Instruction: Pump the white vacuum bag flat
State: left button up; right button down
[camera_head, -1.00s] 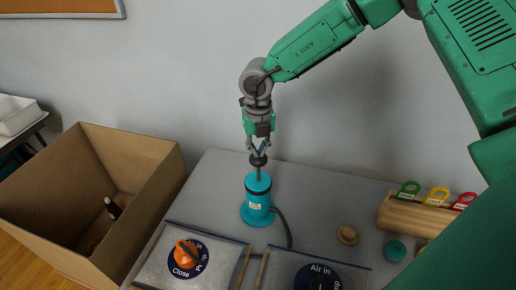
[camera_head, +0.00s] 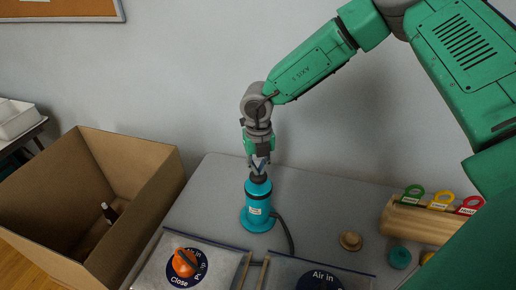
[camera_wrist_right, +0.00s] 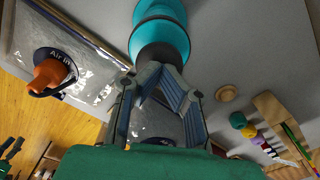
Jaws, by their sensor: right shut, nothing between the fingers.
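The teal hand pump (camera_head: 257,213) stands upright on the grey table, its plunger pressed down so its dark knob sits low on the body. My right gripper (camera_head: 259,170) points down at the pump top, fingers shut and empty, touching or nearly touching the knob. In the right wrist view the fingertips (camera_wrist_right: 160,64) meet in front of the dark knob and the teal pump (camera_wrist_right: 160,18). A clear, whitish bag (camera_head: 225,272) with an orange valve knob (camera_head: 185,262) lies at front left. Another bag (camera_head: 279,273) lies right of it. My left gripper is out of view.
A black hose (camera_head: 289,235) runs from the pump toward the bags. A cardboard box (camera_head: 150,205) stands at left. A wooden holder (camera_head: 415,222) with coloured tags, a tan knob (camera_head: 350,241) and a teal cap (camera_head: 399,257) are at right. A wall rises behind the table.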

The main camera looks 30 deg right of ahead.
notch_tip(320, 180, up, 5)
jog(key=p, duration=0.4)
jog(key=shift+r, duration=1.1)
notch_tip(320, 180, up, 4)
jog(key=shift+r, duration=0.2)
